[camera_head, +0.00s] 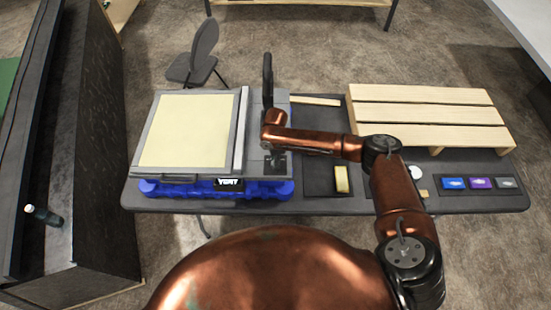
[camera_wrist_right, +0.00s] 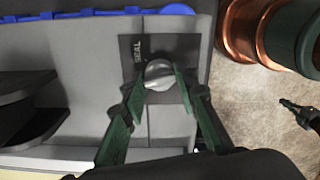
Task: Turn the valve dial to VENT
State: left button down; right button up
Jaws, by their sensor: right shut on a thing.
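The grey console (camera_head: 141,146) stands on the table with a cream panel (camera_head: 185,132) on top. A round silver valve dial (camera_wrist_right: 159,75) sits on a dark plate (camera_wrist_right: 130,72) near the console's front edge. The word SEAL (camera_wrist_right: 137,52) shows beside the dial. My right gripper (camera_head: 277,162) is over the console's front right corner; in the wrist view its green fingers (camera_wrist_right: 159,85) are shut on the dial's two sides. A black sign reading VENT (camera_head: 229,184) is on the console's front.
A black upright handle (camera_head: 267,80) rises behind the right gripper. A wooden pallet (camera_head: 430,115), a yellow block (camera_head: 342,179) and small coloured boxes (camera_head: 481,183) lie to the right. A blue base (camera_head: 170,189) is under the console. A dark cabinet stands at the left.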

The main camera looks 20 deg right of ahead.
jog(key=n, duration=0.2)
jog(key=shift+a+n+p, duration=0.1)
jog(key=shift+n+p, duration=0.2)
jog(key=shift+p, duration=0.05)
jog(key=shift+n+p, duration=0.3)
jog(key=shift+n, duration=1.3)
jog(key=o, duration=1.2)
jog(key=shift+c, duration=0.2)
jog(key=shift+r, duration=0.1)
notch_tip(320, 180, up, 12)
